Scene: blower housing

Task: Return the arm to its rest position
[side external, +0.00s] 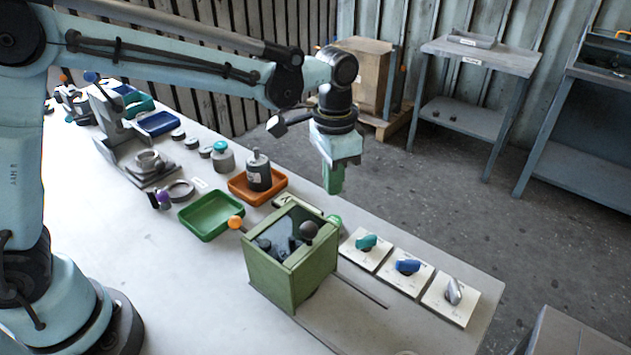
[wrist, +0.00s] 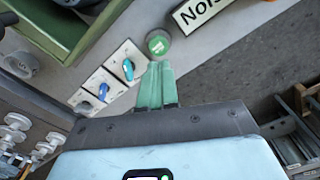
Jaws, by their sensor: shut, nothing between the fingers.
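My gripper (side external: 333,180) hangs from the arm, fingers down, above the far edge of the bench, behind the green box. Its two green fingers are together with nothing between them. In the wrist view the closed fingertips (wrist: 159,68) appear close to a round green button (wrist: 158,43); the height gap cannot be told there. In the side view the fingers are clear of the bench and touch nothing.
The green box (side external: 285,278) with an orange knob and a dark ball knob stands below. Panels with a teal knob (side external: 366,242), a blue knob (side external: 407,266) and a grey knob (side external: 454,291) lie to its right. Trays and parts line the bench's far side.

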